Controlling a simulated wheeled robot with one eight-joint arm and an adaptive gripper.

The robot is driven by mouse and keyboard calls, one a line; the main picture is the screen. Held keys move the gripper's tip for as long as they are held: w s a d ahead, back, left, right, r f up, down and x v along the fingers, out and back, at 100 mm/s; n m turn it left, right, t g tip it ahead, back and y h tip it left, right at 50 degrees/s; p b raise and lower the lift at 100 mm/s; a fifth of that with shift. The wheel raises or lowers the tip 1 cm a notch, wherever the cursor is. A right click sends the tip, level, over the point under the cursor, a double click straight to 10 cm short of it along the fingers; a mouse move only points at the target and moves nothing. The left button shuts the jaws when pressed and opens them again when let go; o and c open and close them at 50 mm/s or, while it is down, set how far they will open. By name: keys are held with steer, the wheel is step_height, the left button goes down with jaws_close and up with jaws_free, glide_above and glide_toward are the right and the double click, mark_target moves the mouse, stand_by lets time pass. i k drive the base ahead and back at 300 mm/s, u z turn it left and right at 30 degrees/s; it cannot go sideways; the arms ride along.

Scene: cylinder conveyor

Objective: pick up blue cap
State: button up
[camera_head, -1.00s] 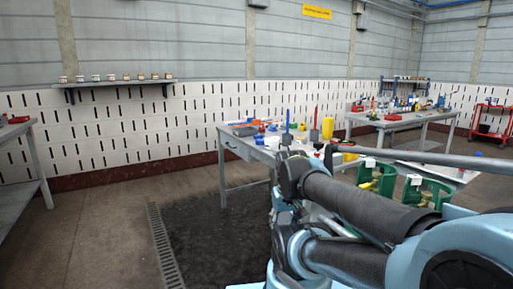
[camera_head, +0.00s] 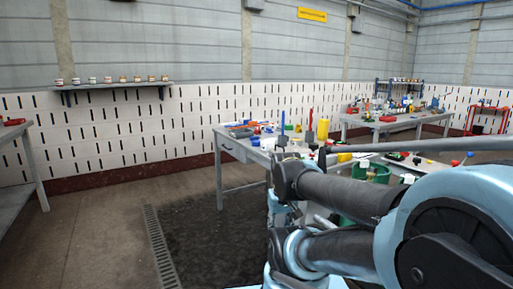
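Small blue items lie on the grey workbench (camera_head: 222,142) in the middle distance. My arm fills the lower right and hides the right part of the bench. A dark shape (camera_head: 322,156) at the tip of a long grey bar may be my gripper. Its fingers cannot be made out, nor whether it holds anything.
A second bench (camera_head: 400,123) stands farther back.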

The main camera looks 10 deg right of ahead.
mark_target(255, 143)
steer(key=k, duration=1)
steer(key=u, duration=0.65)
steer(key=i, duration=1.15)
steer(key=z, duration=0.25)
steer(key=i, duration=1)
steer(key=z, duration=0.65)
steer(key=i, duration=0.3)
steer(key=z, duration=0.2)
